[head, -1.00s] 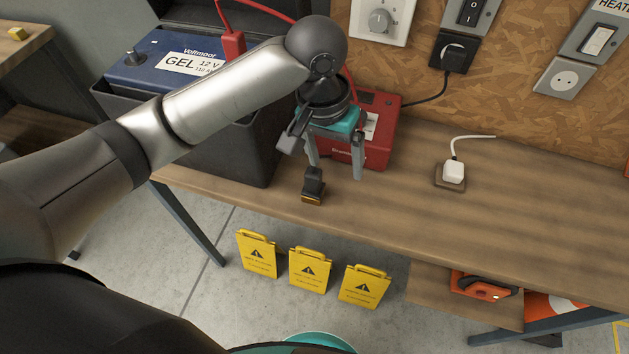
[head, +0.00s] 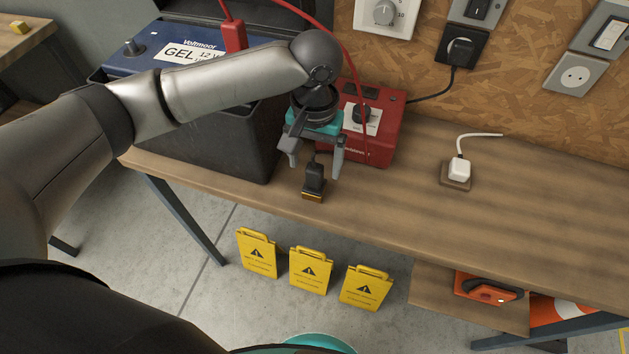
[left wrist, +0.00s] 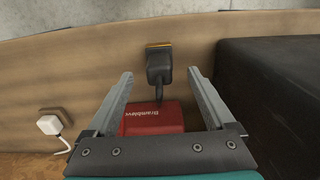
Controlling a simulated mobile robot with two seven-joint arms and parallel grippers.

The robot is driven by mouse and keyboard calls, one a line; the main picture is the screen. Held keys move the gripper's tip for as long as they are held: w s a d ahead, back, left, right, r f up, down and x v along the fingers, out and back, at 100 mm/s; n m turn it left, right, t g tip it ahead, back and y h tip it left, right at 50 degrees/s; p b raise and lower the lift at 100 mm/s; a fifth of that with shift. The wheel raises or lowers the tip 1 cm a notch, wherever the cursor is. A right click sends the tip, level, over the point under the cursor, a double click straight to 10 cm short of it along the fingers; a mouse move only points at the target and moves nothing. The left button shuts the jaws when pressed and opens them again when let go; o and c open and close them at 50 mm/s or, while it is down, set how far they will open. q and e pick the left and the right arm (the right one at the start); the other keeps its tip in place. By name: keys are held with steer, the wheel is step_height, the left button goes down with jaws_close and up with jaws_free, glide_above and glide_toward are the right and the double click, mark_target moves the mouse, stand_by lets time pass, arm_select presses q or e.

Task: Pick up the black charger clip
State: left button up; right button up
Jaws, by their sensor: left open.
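The black charger clip (head: 314,178) stands on the wooden workbench near its front edge, with a yellow-orange end toward the edge. It also shows in the left wrist view (left wrist: 158,72), beyond the fingertips and roughly midway between them. My left gripper (head: 314,169) is open and empty, with its two fingers to either side of the clip in the head view. In the left wrist view the fingers (left wrist: 160,77) are wide apart and I see no contact with the clip. My right gripper is not in view.
The red charger box (head: 374,125) stands just behind the clip. The black battery box (head: 225,140) with a blue battery is to the left. A white plug (head: 459,170) sits to the right. The bench between is clear. Yellow signs (head: 311,271) stand below.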

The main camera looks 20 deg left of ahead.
mark_target(314, 179)
arm_select(q)
steer(key=shift+s+f+b, duration=0.15)
steer(key=shift+f+b, duration=0.6)
steer(key=shift+f, duration=2.05)
steer(key=shift+r, duration=0.1)
jaws_close()
